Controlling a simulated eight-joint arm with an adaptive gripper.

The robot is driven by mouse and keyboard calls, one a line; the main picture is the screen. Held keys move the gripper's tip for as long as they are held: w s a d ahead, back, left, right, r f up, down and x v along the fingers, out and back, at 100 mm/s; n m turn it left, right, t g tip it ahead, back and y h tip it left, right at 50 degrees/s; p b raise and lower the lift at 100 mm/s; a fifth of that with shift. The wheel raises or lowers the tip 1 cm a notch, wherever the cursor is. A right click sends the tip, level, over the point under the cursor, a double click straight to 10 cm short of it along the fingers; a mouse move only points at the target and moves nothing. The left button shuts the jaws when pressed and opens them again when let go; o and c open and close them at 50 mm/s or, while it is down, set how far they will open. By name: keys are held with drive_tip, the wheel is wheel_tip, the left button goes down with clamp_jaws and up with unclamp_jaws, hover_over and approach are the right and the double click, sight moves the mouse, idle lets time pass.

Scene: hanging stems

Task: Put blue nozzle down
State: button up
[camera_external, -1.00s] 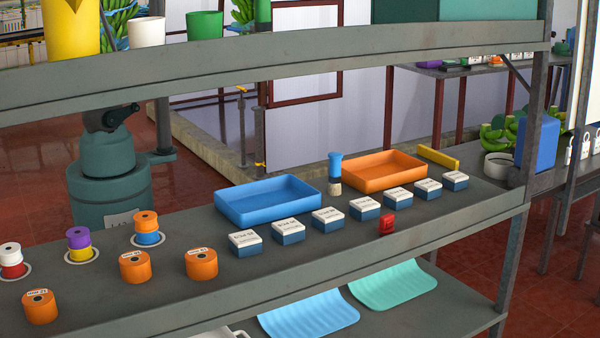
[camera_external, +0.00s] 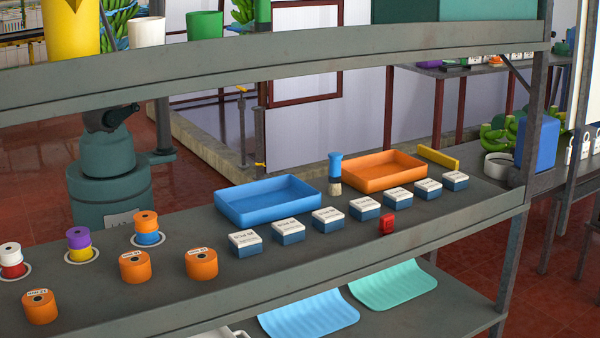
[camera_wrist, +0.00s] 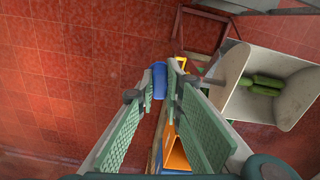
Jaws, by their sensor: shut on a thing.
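My gripper (camera_wrist: 160,72) shows in the wrist view, with its two green-padded fingers closing toward their tips. A blue piece (camera_wrist: 159,82), seemingly the blue nozzle, sits between the fingertips; its lower end is partly hidden by the fingers. My gripper is out of sight in the external view, where only lower parts of my arm show at left. A small upright blue-topped piece with a beige lower part (camera_external: 335,172) stands on the shelf between the two trays.
A blue tray (camera_external: 268,217) and an orange tray (camera_external: 372,185) stand on the grey shelf (camera_external: 330,275). Several white-topped blue boxes (camera_external: 328,220) line its front, with a red item (camera_external: 387,224). Orange rolls (camera_external: 201,264) are at left. A pale bin (camera_wrist: 248,103) holds green fruit.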

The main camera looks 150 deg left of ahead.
drive_tip(key=shift+r, duration=0.8)
drive_tip(key=w+a+r+n+p, duration=0.3)
drive_tip(key=w+a+n, duration=0.2)
drive_tip(key=w+a, duration=2.65)
drive_tip(key=w+a+n+p, duration=0.1)
drive_tip(key=w+a+n, duration=0.25)
drive_tip(key=a, duration=1.55)
drive_tip(key=w+a+n+p, duration=0.1)
drive_tip(key=w+a+n, duration=0.25)
drive_tip(key=a, duration=1.55)
drive_tip(key=s+a+f+n+p, duration=0.1)
drive_tip(key=s+a+f+n, duration=0.1)
drive_tip(key=s+a, duration=0.75)
drive_tip(key=s+a+f+n+p, duration=0.2)
drive_tip(key=s+a, duration=0.2)
drive_tip(key=a, duration=1)
drive_tip(key=f, duration=3.4)
drive_tip(key=shift+w+d+f, duration=0.2)
drive_tip(key=shift+w+f, duration=0.05)
drive_tip(key=shift+f, duration=0.05)
